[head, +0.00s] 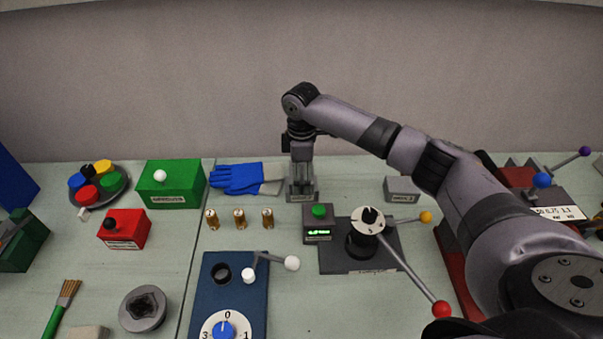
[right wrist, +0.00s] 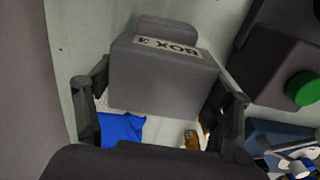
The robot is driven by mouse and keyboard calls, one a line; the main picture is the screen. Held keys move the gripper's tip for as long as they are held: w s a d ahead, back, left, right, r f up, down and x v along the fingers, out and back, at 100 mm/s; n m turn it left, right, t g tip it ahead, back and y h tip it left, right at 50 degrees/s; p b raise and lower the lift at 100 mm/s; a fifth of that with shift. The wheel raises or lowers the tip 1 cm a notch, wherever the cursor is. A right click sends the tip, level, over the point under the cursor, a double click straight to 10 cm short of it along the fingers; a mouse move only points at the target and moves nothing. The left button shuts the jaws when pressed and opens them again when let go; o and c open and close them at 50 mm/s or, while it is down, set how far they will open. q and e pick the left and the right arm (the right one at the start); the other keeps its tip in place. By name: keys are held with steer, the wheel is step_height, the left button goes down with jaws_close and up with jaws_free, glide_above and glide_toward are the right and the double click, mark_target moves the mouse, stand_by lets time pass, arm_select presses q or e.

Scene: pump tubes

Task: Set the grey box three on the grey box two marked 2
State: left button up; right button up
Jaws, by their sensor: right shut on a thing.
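My right gripper (head: 301,188) points down at the back middle of the table and is shut on a grey box. In the right wrist view, the grey box three (right wrist: 160,82) fills the space between the fingers, and its pale label reads BOX 3 upside down. The gripper (right wrist: 160,105) has a finger on each side of it. In the head view the fingers partly hide the held box, and I cannot tell what is beneath it. Another grey box (head: 402,186) stands to the right with a label too small to read surely. My left gripper is out of view.
Blue gloves (head: 238,178) lie close on the left, with brass cases (head: 239,218) in front of them. A device with a green button (head: 319,211) and a lever plate (head: 345,258) stand in front. Table between the gripper and the other grey box is clear.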

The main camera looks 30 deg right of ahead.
steer(key=o, duration=1.3)
steer(key=shift+f, duration=0.1)
step_height(320, 180, up, 11)
steer(key=shift+b, duration=0.75)
steer(key=shift+r, duration=0.7)
